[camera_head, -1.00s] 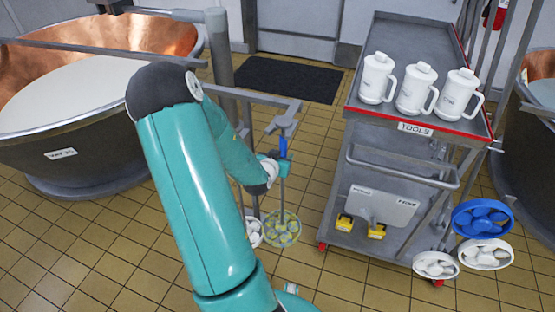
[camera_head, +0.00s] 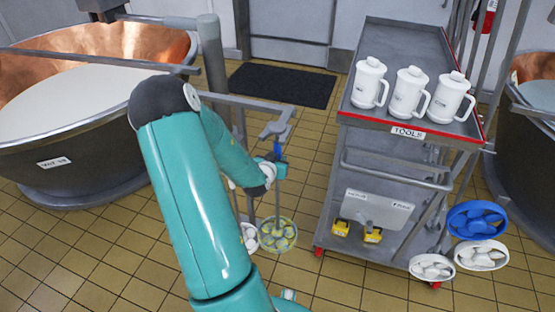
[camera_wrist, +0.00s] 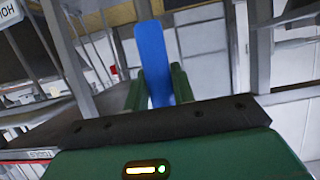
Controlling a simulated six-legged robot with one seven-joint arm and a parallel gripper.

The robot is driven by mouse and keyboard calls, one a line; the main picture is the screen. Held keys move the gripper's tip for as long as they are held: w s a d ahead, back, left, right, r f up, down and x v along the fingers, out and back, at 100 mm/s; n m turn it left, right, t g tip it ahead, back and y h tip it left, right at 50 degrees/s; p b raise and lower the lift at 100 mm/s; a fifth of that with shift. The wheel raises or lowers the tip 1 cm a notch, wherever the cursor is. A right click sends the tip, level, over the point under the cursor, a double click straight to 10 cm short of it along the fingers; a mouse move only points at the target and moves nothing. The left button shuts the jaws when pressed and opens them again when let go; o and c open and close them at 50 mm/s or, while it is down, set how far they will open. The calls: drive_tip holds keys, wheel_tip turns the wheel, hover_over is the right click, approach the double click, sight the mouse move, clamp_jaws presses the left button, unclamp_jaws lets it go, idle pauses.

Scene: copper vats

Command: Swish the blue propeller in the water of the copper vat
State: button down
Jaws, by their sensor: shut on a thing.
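My gripper (camera_head: 272,168) is shut on an upright blue handle (camera_head: 278,150), which shows between the dark green fingers (camera_wrist: 157,90) in the wrist view. A thin rod appears to run down from it to a yellowish round propeller head (camera_head: 277,235) above the floor. A blue propeller (camera_head: 478,220) hangs at the lower right of the tool cart, well away from my gripper. The copper vat (camera_head: 150,42) stands at the left with whitish liquid (camera_head: 60,98) in it. My gripper is outside it, to its right.
A grey rail frame (camera_head: 245,101) stands right beside my gripper. White propellers (camera_head: 482,256) hang below the blue one. The tool cart (camera_head: 410,40) carries three white jugs. A second vat (camera_head: 530,130) is at the right edge. Tiled floor (camera_head: 110,250) is open in front of the left vat.

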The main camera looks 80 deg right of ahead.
drive_tip(key=shift+r, duration=0.95)
idle(0.3)
drive_tip(key=a, duration=0.7)
drive_tip(key=shift+w, duration=0.35)
idle(0.5)
